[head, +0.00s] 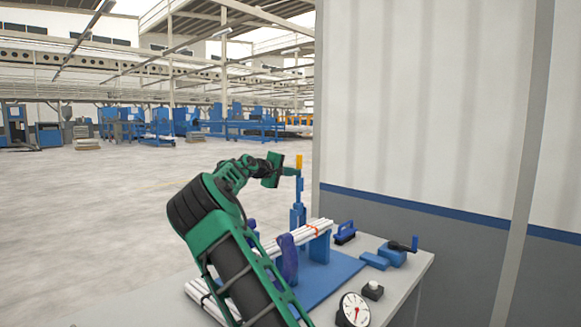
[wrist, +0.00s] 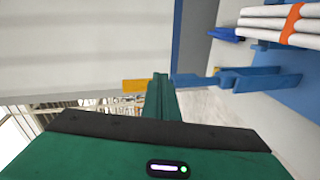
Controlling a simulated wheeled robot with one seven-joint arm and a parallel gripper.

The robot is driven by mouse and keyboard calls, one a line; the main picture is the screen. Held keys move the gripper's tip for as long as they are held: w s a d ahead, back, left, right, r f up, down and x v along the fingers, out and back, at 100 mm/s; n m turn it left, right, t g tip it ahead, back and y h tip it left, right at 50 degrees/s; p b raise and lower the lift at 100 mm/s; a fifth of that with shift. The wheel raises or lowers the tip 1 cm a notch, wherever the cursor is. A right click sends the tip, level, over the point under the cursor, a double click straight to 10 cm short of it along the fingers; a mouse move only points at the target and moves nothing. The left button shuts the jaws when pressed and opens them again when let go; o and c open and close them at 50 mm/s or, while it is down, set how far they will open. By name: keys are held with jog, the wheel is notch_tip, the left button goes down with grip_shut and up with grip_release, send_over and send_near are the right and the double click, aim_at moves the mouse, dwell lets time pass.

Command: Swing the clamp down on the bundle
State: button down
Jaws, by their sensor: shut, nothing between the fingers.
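The bundle of white pipes (head: 318,224) lies across blue supports on the bench, with an orange band around it. It also shows at the upper right of the wrist view (wrist: 270,35). The blue clamp (head: 298,205) stands upright behind the bundle, its arm swung up and ending in a yellow tip (head: 299,161). In the wrist view the yellow tip (wrist: 134,86) and the blue clamp arm (wrist: 188,80) show on either side of my fingers. My gripper (head: 282,170) is shut and empty, close beside the upper clamp arm; I cannot tell whether they touch.
The bench (head: 408,280) also holds a blue-handled brush (head: 345,232), a blue device with a crank (head: 392,254), a black button box (head: 373,290) and a round dial gauge (head: 354,309). A tall wall (head: 420,120) stands behind the bench. Open floor lies to the left.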

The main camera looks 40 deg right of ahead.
jog(key=w+a+r+n+t+h, duration=0.2)
jog(key=w+a, duration=0.3)
jog(key=w, duration=0.3)
jog(key=shift+r+n, duration=0.25)
jog(key=shift+n, duration=0.15)
jog(key=shift+w, duration=0.1)
jog(key=x, duration=1)
jog(key=shift+s+a, duration=0.2)
jog(key=shift+s, duration=1.8)
